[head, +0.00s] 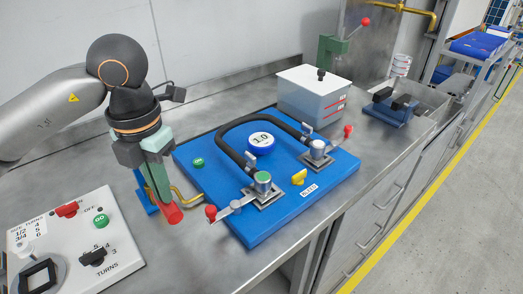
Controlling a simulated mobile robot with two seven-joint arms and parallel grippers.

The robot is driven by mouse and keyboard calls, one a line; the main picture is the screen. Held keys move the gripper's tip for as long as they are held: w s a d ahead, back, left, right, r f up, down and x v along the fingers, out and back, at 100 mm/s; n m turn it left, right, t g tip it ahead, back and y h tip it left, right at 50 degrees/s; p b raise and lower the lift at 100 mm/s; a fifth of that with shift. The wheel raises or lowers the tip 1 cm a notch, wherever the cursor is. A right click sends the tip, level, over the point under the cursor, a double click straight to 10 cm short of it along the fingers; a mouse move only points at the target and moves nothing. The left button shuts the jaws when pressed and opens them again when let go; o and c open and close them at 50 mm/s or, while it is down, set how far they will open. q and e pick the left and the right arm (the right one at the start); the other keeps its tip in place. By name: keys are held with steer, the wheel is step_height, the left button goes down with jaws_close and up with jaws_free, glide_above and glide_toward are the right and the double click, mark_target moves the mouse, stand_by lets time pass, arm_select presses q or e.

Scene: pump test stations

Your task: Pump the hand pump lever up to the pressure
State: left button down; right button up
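My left gripper (165,198) reaches down from the left, its green fingers pointing at the bench. The fingers look closed around the hand pump lever's red grip (172,214), whose end sticks out below the fingertips. The blue hand pump (144,202) stands just behind and is mostly hidden by the gripper. A brass pipe (188,197) runs from it towards the blue panel (225,180). My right gripper is not in view.
The panel carries two valves with red-knobbed levers (211,212) (348,130), a black hose (226,137) and a yellow knob (299,176). A white control box (125,255) stands front left, a lidded white tank (312,98) behind. A green press (331,48) stands farther back.

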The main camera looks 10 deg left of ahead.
arm_select(q)
steer(key=shift+f+b, duration=0.4)
steer(key=shift+f, duration=0.35)
steer(key=shift+r+p, duration=0.75)
steer(key=shift+r, duration=0.55)
steer(key=shift+r+p, duration=0.75)
steer(key=shift+p, duration=0.1)
steer(key=shift+r+p, duration=0.3)
steer(key=shift+r, duration=0.05)
step_height(320, 180, up, 2)
steer(key=shift+r+p, duration=0.15)
steer(key=shift+p, duration=0.75)
steer(key=shift+r+p, duration=0.8)
steer(key=shift+r, duration=0.2)
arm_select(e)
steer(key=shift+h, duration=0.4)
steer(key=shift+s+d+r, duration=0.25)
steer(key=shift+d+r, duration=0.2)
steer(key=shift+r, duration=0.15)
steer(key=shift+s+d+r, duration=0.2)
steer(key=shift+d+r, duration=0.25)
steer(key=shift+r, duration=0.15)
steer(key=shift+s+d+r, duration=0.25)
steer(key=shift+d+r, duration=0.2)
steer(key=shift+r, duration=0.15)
